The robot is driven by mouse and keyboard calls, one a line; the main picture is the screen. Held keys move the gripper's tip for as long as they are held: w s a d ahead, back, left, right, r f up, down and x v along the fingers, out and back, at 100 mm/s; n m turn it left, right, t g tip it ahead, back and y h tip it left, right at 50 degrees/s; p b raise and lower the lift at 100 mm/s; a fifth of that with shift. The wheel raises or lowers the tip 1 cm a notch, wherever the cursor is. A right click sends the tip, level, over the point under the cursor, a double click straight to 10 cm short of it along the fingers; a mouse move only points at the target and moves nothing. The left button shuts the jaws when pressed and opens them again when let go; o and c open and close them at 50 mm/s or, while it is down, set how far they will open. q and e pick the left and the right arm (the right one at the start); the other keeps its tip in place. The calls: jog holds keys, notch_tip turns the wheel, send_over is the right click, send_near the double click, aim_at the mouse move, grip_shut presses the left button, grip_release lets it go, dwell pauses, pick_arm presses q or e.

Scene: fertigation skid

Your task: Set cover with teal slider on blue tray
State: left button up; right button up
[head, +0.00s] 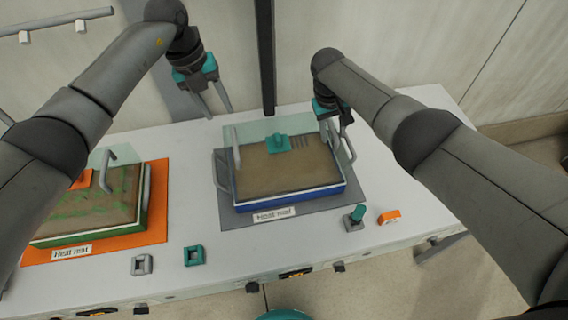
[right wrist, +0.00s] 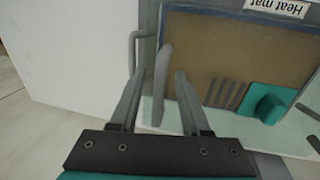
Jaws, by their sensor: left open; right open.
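The clear cover with the teal slider (head: 278,143) lies over the blue tray (head: 290,203), its back edge showing beyond the tray's back. I cannot tell whether it is fully seated. The slider also shows in the right wrist view (right wrist: 268,103), beside dark vent slots. The cover has an upright grey handle (head: 236,150) at its left. My right gripper (head: 343,150) is open at the right side; in the right wrist view a grey handle (right wrist: 162,82) stands between its fingers, apart from both. My left gripper (head: 214,108) is open and empty, behind the tray's back left.
The blue tray stands on a grey heat mat (head: 225,211). At left, a green tray (head: 145,210) with an orange-slider cover (head: 82,180) sits on an orange mat (head: 155,228). Small square pieces (head: 194,255), a teal-topped knob (head: 356,214) and an orange piece (head: 389,216) lie near the front.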

jog(key=shift+r, duration=0.2)
notch_tip(320, 180, up, 11)
jog(key=a, duration=0.2)
jog(key=shift+s+a+r, duration=0.15)
jog(key=shift+r, duration=0.05)
jog(key=shift+s+f, duration=0.1)
dwell(0.5)
